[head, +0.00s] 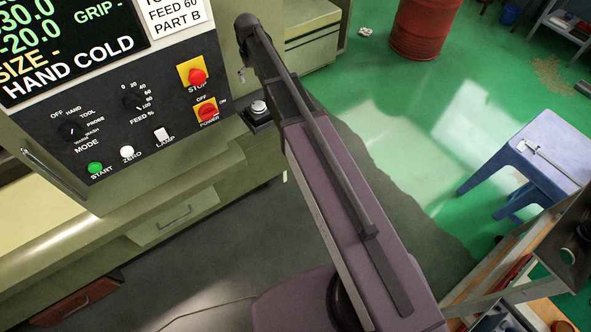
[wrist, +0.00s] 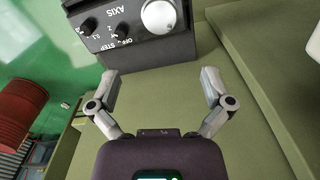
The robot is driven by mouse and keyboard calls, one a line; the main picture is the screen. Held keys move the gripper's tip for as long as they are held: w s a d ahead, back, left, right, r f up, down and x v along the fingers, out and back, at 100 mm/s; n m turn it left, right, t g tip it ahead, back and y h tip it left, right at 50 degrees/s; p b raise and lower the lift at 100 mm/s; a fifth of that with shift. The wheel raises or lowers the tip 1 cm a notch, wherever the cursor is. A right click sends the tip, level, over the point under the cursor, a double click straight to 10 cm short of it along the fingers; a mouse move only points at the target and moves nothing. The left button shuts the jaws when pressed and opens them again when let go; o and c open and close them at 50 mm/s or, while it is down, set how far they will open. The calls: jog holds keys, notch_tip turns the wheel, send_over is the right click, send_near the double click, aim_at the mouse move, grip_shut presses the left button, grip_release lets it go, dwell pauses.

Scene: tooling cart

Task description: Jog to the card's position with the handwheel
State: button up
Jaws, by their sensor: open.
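The handwheel, a pale round dial (wrist: 159,17), sits on a dark control box (wrist: 146,48) in the wrist view, seen upside down. Beside it are the AXIS knob (wrist: 122,30) and another black knob (wrist: 87,25), with OFF and STEP lettering. My gripper (wrist: 160,76) is open and empty, its fingers apart, short of the box. The white card (head: 174,14) is cut off at the top; FEED 60 and PART B are readable. The display (head: 65,45) shows 30.0, -20.0 and HAND COLD.
The panel (head: 120,115) carries a MODE knob (head: 72,130), FEED knob (head: 134,101), green START button (head: 95,168), and red STOP button (head: 197,76). A red drum (head: 421,28) and blue stool (head: 535,160) stand on the green floor at right.

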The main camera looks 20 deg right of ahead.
jog(key=s+d+f+b, duration=0.3)
jog(key=s+f+b, duration=0.8)
jog(key=s+b, duration=0.1)
jog(key=s+d+f+m+b, duration=0.1)
jog(key=s+d+f+b, duration=0.2)
jog(key=s+f+b, duration=0.8)
jog(key=s+f, duration=0.1)
jog(key=s, duration=0.2)
jog(key=shift+s+d+f+b, duration=0.2)
jog(key=shift+s+d+b, duration=0.1)
jog(key=shift+b, duration=0.1)
dwell(0.5)
dwell(2.1)
jog(key=c, duration=0.6)
